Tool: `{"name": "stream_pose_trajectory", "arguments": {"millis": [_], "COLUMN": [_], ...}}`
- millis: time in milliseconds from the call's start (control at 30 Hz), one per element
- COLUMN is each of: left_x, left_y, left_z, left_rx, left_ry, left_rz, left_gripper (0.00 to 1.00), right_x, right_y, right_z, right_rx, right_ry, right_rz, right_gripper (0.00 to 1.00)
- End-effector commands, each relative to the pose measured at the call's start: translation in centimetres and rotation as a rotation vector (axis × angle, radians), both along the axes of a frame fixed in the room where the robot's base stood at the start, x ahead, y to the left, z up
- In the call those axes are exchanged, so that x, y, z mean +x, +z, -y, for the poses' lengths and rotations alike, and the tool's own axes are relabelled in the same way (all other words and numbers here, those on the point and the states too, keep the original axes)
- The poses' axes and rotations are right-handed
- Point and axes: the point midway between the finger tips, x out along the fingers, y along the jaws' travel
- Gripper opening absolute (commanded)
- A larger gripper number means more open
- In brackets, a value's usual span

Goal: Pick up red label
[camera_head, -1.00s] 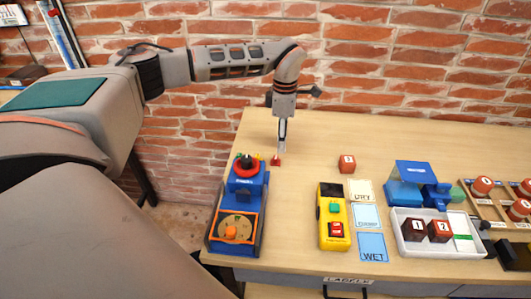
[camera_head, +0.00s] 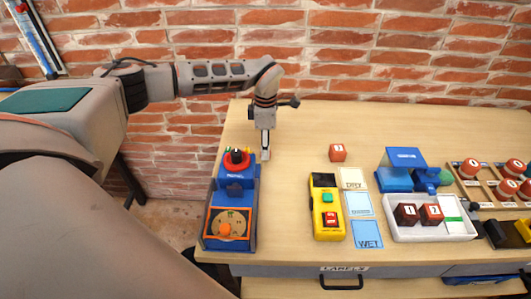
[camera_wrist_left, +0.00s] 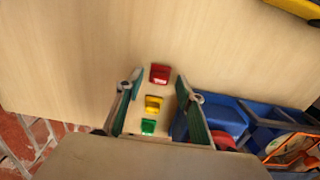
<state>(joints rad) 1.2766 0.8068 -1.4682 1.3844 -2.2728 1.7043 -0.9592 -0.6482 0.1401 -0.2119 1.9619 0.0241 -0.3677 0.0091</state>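The red label (camera_wrist_left: 160,73) lies on the wooden table in the left wrist view, beyond a yellow label (camera_wrist_left: 154,103) and a green label (camera_wrist_left: 148,126) in a row. My left gripper (camera_wrist_left: 158,108) is open, with its teal-padded fingers on either side of the row. The red label is near the far end of that gap, and nothing is gripped. In the head view my left gripper (camera_head: 266,156) points down, close to the table, just right of the blue device's red knob (camera_head: 237,160). The red label is not clearly seen there. My right gripper is out of view.
The blue device (camera_head: 232,205) stands close on the left. Right of it are a yellow button box (camera_head: 326,205), label cards (camera_head: 361,204), a red block (camera_head: 338,152), a blue stand (camera_head: 403,158) and a white tray (camera_head: 440,232). A brick wall (camera_head: 400,60) rises behind; the table's middle is clear.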

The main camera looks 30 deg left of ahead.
Motion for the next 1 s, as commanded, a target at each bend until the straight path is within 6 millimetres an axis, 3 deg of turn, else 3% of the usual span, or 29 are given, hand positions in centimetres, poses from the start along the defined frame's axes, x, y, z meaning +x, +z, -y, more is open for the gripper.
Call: {"name": "stream_pose_trajectory", "arguments": {"millis": [233,267,367,400,767,1000], "left_x": [0.1,0.1,0.1,0.0,0.1,0.2], "left_y": [-0.2,-0.2,-0.2,-0.2,-0.1,1.7], "left_z": [0.0,0.0,0.0,0.0,0.0,-0.1], "left_rx": [0.0,0.0,0.0,0.0,0.0,0.0], "left_ry": [0.0,0.0,0.0,0.0,0.0,0.0], "left_rz": [0.002,0.002,0.002,0.001,0.002,0.006], "left_gripper": [0.38,0.35,0.12,0.09,0.09,0.09], "right_x": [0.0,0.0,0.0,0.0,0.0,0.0], "right_y": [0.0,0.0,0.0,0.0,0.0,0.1], "right_z": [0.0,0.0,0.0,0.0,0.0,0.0], "right_rx": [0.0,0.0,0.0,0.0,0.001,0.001], "right_ry": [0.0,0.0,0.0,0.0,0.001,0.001], "right_rz": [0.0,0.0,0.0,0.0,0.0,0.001], "right_gripper": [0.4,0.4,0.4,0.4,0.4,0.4]}}
